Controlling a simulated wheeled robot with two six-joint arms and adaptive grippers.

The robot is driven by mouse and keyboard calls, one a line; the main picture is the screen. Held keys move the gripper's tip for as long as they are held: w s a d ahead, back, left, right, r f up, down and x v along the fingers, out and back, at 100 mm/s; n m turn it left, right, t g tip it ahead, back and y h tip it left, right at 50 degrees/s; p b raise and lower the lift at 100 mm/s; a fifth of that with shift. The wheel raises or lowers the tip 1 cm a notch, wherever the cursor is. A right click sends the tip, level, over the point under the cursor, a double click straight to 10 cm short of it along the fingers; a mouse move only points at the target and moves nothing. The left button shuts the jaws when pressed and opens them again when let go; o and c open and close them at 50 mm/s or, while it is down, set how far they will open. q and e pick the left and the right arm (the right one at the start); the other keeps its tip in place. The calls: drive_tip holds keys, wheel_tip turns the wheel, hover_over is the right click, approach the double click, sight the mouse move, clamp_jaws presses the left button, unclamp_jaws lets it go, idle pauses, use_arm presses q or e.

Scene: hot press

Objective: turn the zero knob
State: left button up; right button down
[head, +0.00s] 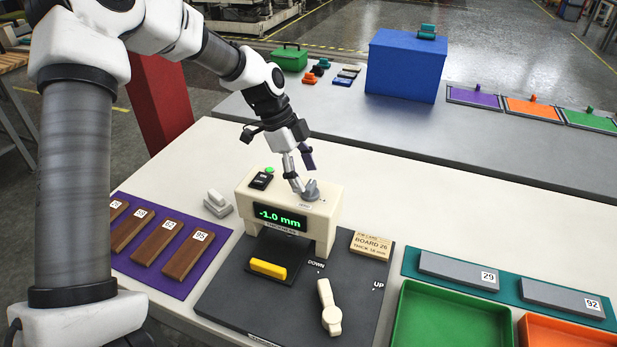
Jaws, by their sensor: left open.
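The zero knob (311,191) is a small grey knob on the top right of the cream gauge housing (329,226). The housing's display (280,218) reads -1.0 mm in green. My left gripper (301,180) is open and points down at the knob, its fingertips close beside it. One finger is at the knob's left and the other appears behind it. I cannot tell whether they touch the knob. My right gripper is not in view.
An on/off switch (262,180) sits left on the housing. Below are a yellow bar (268,268) and a cream lever (328,308) between DOWN and UP marks. Wooden blocks lie on a purple mat (190,283) at left. Green (400,310) and orange trays stand at right.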

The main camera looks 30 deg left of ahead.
sight(310, 190)
use_arm(q)
drive_tip(key=f, duration=0.1)
drive_tip(key=w+d+f, duration=0.1)
drive_tip(key=shift+f, duration=0.3)
drive_tip(key=shift+s+a+r, duration=0.1)
drive_tip(key=shift+s, duration=0.15)
drive_tip(key=shift+c, duration=0.4)
drive_tip(key=c, duration=1.1)
drive_tip(key=shift+o, duration=0.2)
drive_tip(key=shift+n, duration=0.5)
drive_tip(key=shift+s+n+t+p, duration=0.15)
drive_tip(key=shift+n+t+p, duration=0.2)
drive_tip(key=shift+n, duration=0.55)
drive_tip(key=shift+n+t+y+p, duration=0.5)
drive_tip(key=shift+n+p, duration=0.15)
drive_tip(key=shift+n, duration=0.85)
